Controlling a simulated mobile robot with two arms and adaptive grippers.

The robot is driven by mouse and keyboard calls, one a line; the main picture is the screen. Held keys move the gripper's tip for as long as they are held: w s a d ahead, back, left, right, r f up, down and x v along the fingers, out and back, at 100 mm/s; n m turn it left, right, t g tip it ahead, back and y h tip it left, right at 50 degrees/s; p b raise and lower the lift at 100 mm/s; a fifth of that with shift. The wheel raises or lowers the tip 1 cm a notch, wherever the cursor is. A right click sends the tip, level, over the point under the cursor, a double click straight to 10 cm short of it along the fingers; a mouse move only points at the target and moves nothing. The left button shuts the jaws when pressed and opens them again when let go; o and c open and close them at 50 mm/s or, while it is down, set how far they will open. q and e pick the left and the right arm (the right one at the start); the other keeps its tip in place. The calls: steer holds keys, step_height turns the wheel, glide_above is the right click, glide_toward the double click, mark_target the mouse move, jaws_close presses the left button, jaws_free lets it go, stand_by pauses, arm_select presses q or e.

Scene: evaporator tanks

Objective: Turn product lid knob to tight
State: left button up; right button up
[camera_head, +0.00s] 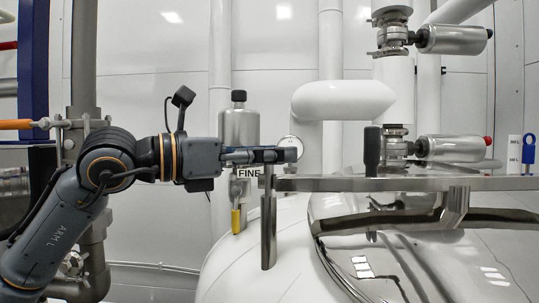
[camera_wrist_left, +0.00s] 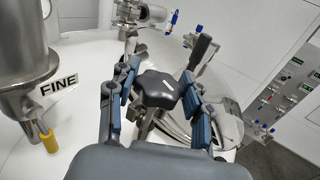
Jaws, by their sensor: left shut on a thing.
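My left gripper (camera_head: 272,155) reaches in from the left at the top of an upright metal post (camera_head: 268,232) beside the lid. In the left wrist view, its blue-grey fingers (camera_wrist_left: 160,92) stand on both sides of a black lobed knob (camera_wrist_left: 157,90) with a small white mark on top, and they are shut on it. In the head view the fingers hide most of the knob. The shiny product lid (camera_head: 430,260) lies to the right on the white tank (camera_head: 225,270). My right gripper is in neither view.
A metal bar (camera_head: 400,184) runs across above the lid, with a black upright handle (camera_head: 372,152). A steel cylinder (camera_head: 240,128) with a FINE label and a yellow-handled valve (camera_head: 236,220) stands behind the gripper. White pipes and valves rise at the back.

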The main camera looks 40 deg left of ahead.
arm_select(q)
steer(key=m+g+h+b, duration=0.1)
steer(key=m+g+h, duration=0.1)
steer(key=h, duration=0.1)
steer(key=m+g+h, duration=0.3)
steer(key=shift+r, duration=0.15)
steer(key=m+g+h+p, duration=0.1)
steer(key=g, duration=0.1)
steer(key=m+g+h+p, duration=0.1)
steer(key=m+g, duration=0.1)
steer(key=g, duration=0.1)
steer(key=shift+r+m+g, duration=0.15)
steer(key=shift+m+g, duration=0.15)
steer(key=m+g+h+p, duration=0.1)
steer(key=m+g+p, duration=0.1)
steer(key=g, duration=0.1)
steer(key=shift+f+m+g+p, duration=0.2)
steer(key=shift+m+g+p, duration=0.55)
steer(key=shift+g, duration=0.35)
steer(key=o, duration=1.2)
steer(key=shift+c, duration=0.2)
